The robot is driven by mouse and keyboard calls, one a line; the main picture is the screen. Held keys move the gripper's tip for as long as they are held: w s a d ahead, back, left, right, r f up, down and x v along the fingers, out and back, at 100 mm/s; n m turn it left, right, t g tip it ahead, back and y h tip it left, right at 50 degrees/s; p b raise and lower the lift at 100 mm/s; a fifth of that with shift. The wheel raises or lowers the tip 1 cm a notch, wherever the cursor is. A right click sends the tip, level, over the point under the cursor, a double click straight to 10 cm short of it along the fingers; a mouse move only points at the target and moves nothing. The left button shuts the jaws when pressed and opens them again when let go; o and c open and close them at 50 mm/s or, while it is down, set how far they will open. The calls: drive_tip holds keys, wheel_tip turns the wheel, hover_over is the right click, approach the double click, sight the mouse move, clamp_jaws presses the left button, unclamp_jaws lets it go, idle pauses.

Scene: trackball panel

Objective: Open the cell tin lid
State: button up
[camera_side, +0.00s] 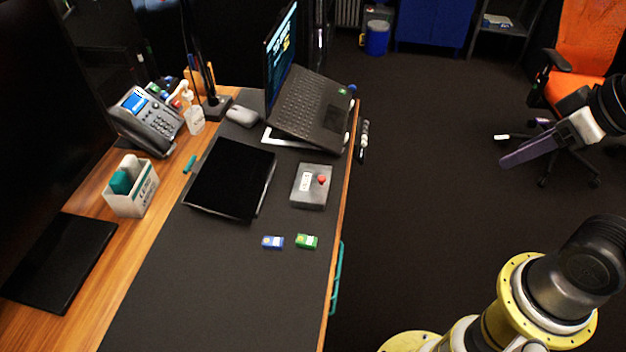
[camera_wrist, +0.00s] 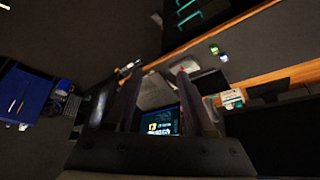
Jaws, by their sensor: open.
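A grey box (camera_side: 310,198) with a white label and a red knob (camera_side: 322,180) lies on the dark desk mat, near the desk's right edge. It looks like the cell tin, but I cannot read its label. Its top looks closed. The red knob also shows in the wrist view (camera_wrist: 182,70), beside the right fingertip. My gripper (camera_side: 508,160) is in the air over the floor, far to the right of the desk and apart from the box. In the wrist view my gripper (camera_wrist: 158,78) has its two dark fingers spread, with nothing held between them.
A blue box (camera_side: 272,242) and a green box (camera_side: 307,242) lie in front of the grey box. A laptop (camera_side: 310,110) stands behind it and a black flat pad (camera_side: 231,178) lies to its left. An orange chair (camera_side: 582,45) stands behind my gripper. The front mat is clear.

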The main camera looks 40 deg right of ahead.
drive_tip(key=w+a+r+m+t, duration=0.1)
drive_tip(key=w+r+m+t, duration=0.1)
drive_tip(key=w+r+t, duration=0.6)
drive_tip(key=w+r+m+t, duration=0.1)
drive_tip(key=w+r, duration=0.5)
drive_tip(key=w, duration=0.5)
drive_tip(key=w+m+t+h, duration=0.1)
drive_tip(key=w+m+t, duration=0.15)
drive_tip(key=w, duration=0.65)
drive_tip(key=t+h, duration=0.3)
hover_over(324, 181)
drive_tip(key=d, duration=0.4)
wheel_tip(324, 181, down, 22)
drive_tip(key=s+a+f+n+g+y, duration=0.1)
drive_tip(key=s+f+n, duration=0.1)
drive_tip(key=s+f, duration=0.35)
drive_tip(key=s+a+f+n+g+y, duration=0.1)
drive_tip(key=s+a+f+n+y, duration=0.15)
drive_tip(key=f, duration=0.65)
drive_tip(key=s+f+n+y, duration=0.1)
drive_tip(key=s+f, duration=0.4)
drive_tip(key=f, duration=0.2)
drive_tip(key=shift+h, duration=0.25)
drive_tip(key=w, duration=1.4)
drive_tip(key=shift+a+f, duration=0.15)
drive_tip(key=shift+a, duration=0.05)
